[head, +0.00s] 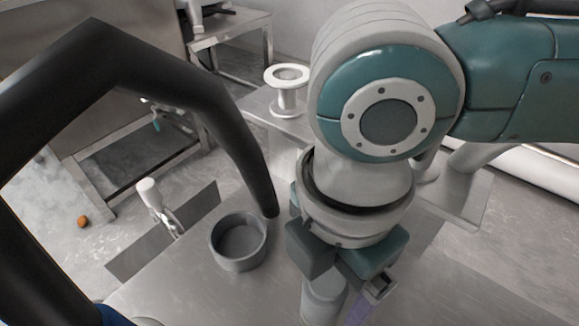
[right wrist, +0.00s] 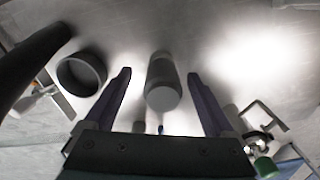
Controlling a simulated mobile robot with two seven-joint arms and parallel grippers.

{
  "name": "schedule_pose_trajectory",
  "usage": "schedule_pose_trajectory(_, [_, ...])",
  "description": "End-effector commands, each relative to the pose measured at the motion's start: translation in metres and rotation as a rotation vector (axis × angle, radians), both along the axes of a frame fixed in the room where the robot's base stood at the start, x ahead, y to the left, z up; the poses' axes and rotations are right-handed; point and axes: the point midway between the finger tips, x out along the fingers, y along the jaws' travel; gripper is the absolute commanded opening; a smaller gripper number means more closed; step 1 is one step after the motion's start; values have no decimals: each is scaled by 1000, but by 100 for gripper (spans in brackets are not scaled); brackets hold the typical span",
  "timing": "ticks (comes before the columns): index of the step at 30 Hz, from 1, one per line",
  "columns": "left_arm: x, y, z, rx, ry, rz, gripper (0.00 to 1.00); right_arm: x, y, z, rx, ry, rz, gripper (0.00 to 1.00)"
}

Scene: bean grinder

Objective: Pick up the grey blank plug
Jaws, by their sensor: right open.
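The grey blank plug appears to be the grey cylinder (right wrist: 163,94) standing on the metal bench. In the right wrist view it stands between the two fingers of my right gripper (right wrist: 159,74), with a gap on each side. The gripper is open and holds nothing. In the head view the cylinder (head: 322,300) shows at the bottom, below my right gripper (head: 345,288), its upper part close under the gripper body. One purple finger shows to its right; the other is hidden. My left gripper is not in view.
A grey open cup (head: 238,262) stands on the bench left of the cylinder. A thick black bent tube (head: 215,110) comes down beside it. A white-topped flanged spool (head: 288,95) stands behind. A white-tipped fitting (head: 150,195) is at the left edge.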

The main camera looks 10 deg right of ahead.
Motion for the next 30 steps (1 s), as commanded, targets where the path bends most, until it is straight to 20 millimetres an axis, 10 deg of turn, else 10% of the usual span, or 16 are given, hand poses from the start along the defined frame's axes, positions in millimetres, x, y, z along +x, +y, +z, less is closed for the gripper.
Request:
schedule_pose_trajectory(7, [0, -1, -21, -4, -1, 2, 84, -8, 6, -41, -2, 2, 0, 89])
schedule_pose_trajectory(15, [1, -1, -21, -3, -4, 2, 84, -8, 6, -45, 0, 0, 1, 89])
schedule_pose_trajectory(30, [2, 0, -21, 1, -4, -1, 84, -8, 6, -44, 0, 0, 0, 34])
